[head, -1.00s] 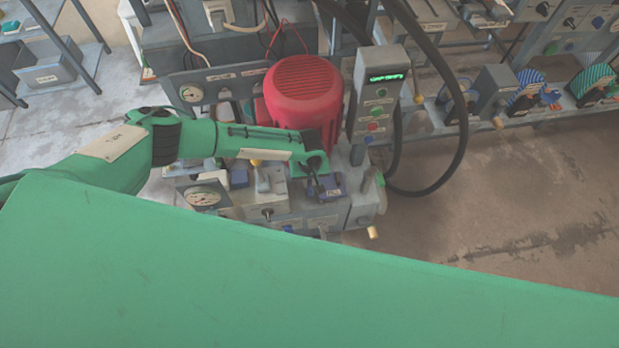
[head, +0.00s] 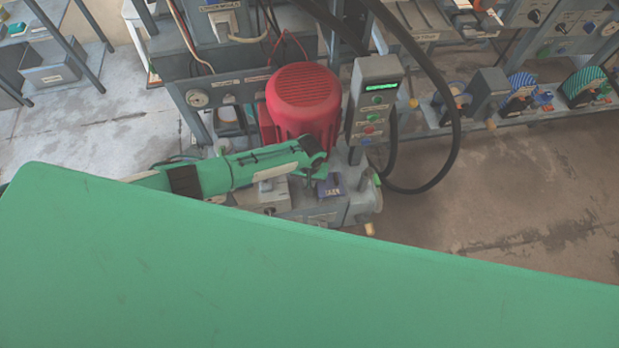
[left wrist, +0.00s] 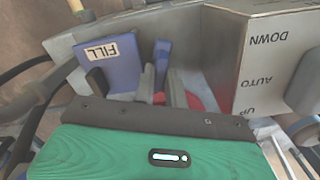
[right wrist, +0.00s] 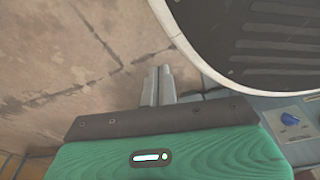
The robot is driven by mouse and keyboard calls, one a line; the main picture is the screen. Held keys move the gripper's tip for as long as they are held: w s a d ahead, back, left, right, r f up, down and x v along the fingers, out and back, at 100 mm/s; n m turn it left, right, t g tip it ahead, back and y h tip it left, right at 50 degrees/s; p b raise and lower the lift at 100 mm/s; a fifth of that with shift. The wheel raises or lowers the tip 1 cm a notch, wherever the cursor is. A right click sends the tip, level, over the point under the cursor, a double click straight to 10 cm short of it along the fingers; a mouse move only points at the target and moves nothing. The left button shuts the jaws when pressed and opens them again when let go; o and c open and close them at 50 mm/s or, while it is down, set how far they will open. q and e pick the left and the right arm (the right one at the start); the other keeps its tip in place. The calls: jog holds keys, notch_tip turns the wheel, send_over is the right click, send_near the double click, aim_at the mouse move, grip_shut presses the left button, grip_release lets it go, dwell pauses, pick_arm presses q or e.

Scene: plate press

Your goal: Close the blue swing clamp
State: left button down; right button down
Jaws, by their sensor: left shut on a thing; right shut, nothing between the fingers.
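A blue block labelled FILL (left wrist: 110,62) stands on the grey machine in the left wrist view. It also shows in the head view (head: 332,187), just right of my left gripper (head: 315,178). A narrow blue bar (left wrist: 162,58) rises beside the block; it looks like part of the blue swing clamp. I cannot tell how bar and block join. My left gripper (left wrist: 161,85) is shut on the blue bar, its fingers on either side. My right gripper (right wrist: 158,80) is shut and empty in the right wrist view, above the floor beside a grey rounded part.
A red motor housing (head: 303,105) stands directly behind my left gripper. A grey control box (head: 373,100) and a thick black hose (head: 455,120) are to its right. A grey DOWN/AUTO/UP switch box (left wrist: 270,60) flanks the left fingers. Open floor (head: 530,190) lies at the right.

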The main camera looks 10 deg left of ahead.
pick_arm(q)
jog(key=shift+m, duration=0.9)
jog(key=m, duration=0.3)
jog(key=shift+m+p, duration=0.3)
jog(key=shift+p, duration=0.1)
jog(key=m, duration=0.4)
jog(key=shift+m, duration=2.1)
pick_arm(e)
jog(key=shift+s+d+f, duration=0.25)
jog(key=shift+s+f, duration=0.2)
jog(key=shift+s, duration=0.3)
jog(key=shift+s+d+f, duration=0.25)
jog(key=shift+s+f, duration=0.2)
jog(key=shift+s, duration=0.25)
pick_arm(q)
jog(key=c, duration=1.5)
grip_release()
jog(key=shift+o, duration=0.3)
jog(key=shift+r, duration=0.1)
pick_arm(e)
jog(key=shift+r, duration=0.1)
